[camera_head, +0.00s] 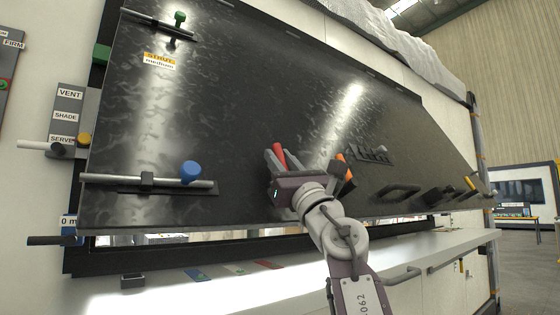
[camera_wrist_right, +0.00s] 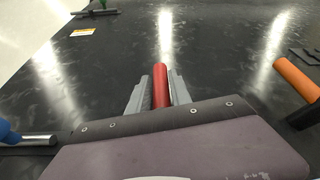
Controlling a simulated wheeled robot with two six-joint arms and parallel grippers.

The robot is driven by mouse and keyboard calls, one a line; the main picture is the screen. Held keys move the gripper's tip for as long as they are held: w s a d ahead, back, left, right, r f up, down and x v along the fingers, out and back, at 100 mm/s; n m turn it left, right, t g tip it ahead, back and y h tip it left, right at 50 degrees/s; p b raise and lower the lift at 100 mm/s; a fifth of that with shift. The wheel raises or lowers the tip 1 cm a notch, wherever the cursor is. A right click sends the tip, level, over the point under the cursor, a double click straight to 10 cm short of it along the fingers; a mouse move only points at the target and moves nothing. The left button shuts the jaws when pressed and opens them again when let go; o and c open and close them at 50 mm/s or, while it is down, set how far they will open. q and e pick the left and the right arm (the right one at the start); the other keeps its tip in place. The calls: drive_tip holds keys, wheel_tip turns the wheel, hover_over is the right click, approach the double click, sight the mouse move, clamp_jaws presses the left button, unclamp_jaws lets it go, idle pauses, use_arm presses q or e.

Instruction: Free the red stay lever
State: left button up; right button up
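The red stay lever (camera_head: 279,154) sticks out from the dark tilted panel (camera_head: 240,90) near its lower middle. It also shows in the right wrist view (camera_wrist_right: 161,88), upright between two grey fingers. My right gripper (camera_head: 281,160) comes up from below with its fingers close against both sides of the lever. The gripper looks shut on it. The lever's base is hidden behind the gripper body. An orange lever (camera_head: 344,166) stands just right of my gripper and also shows in the wrist view (camera_wrist_right: 296,80). My left gripper is not in view.
A blue-knobbed bolt (camera_head: 190,172) lies at the panel's lower left and a green-knobbed one (camera_head: 180,19) at its upper left. Black handles (camera_head: 398,191) are at the lower right. A white counter (camera_head: 330,262) runs below the panel.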

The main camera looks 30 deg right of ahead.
drive_tip(key=shift+o, duration=1.4)
drive_tip(key=shift+a, duration=0.1)
drive_tip(key=shift+s, duration=0.15)
drive_tip(key=shift+s+f+b, duration=0.1)
drive_tip(key=shift+f+b, duration=0.25)
drive_tip(key=b+v, duration=0.7)
drive_tip(key=v, duration=0.1)
drive_tip(key=shift+s, duration=0.3)
